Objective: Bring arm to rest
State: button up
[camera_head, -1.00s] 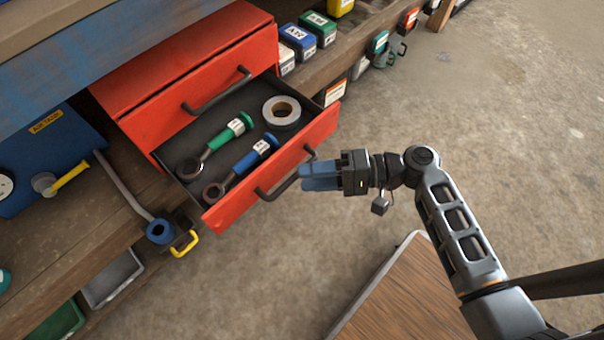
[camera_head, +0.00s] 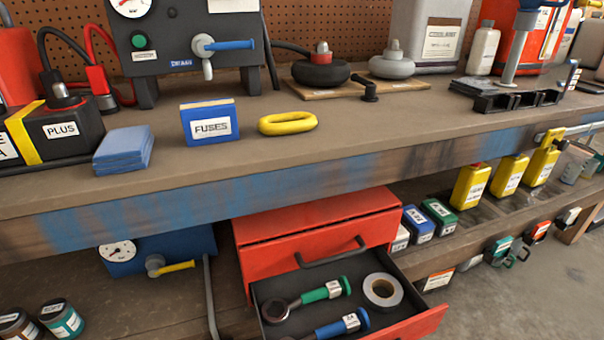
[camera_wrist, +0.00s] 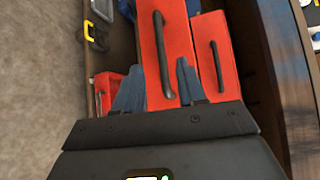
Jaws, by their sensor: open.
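My gripper (camera_wrist: 158,88) shows in the wrist view, with its two blue fingers apart and nothing between them. Beyond the fingers are red drawer fronts with dark bar handles. My arm and gripper are out of the head view. In the head view the red drawer cabinet (camera_head: 315,232) stands under the bench. Its lower drawer (camera_head: 424,326) is pulled open. A green-handled tool (camera_head: 322,292), a blue-handled tool (camera_head: 340,328) and a roll of tape (camera_head: 382,290) lie in it.
The workbench top (camera_head: 215,172) holds a blue fuses box (camera_head: 209,122), a yellow ring (camera_head: 288,123) and blue folded cloths (camera_head: 124,149). Yellow bottles (camera_head: 470,187) stand on the lower shelf to the right. Concrete floor (camera_head: 545,290) shows clear at the lower right.

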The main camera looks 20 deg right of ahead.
jog(key=s+a+f+n+g+h, duration=0.1)
jog(key=s+f+h, duration=0.1)
jog(key=s+h, duration=0.35)
jog(key=s+a+f+n+g+h, duration=0.1)
jog(key=s+a+f+n+h, duration=0.1)
jog(key=s+h, duration=0.4)
jog(key=s+a+r+n+t+p, duration=0.1)
jog(key=r+p, duration=0.5)
jog(key=r, duration=0.7)
jog(key=s+a+r+n+t+p, duration=0.1)
jog(key=r+n+p, duration=0.3)
jog(key=r, duration=1)
jog(key=s+a+r+n+t+p, duration=0.1)
jog(key=s+r+n+t+p, duration=0.1)
jog(key=r+p, duration=0.8)
notch_tip(320, 180, up, 4)
jog(key=shift+s+a+f+t, duration=0.1)
jog(key=shift+s+a+t, duration=0.15)
jog(key=shift+s+t, duration=0.35)
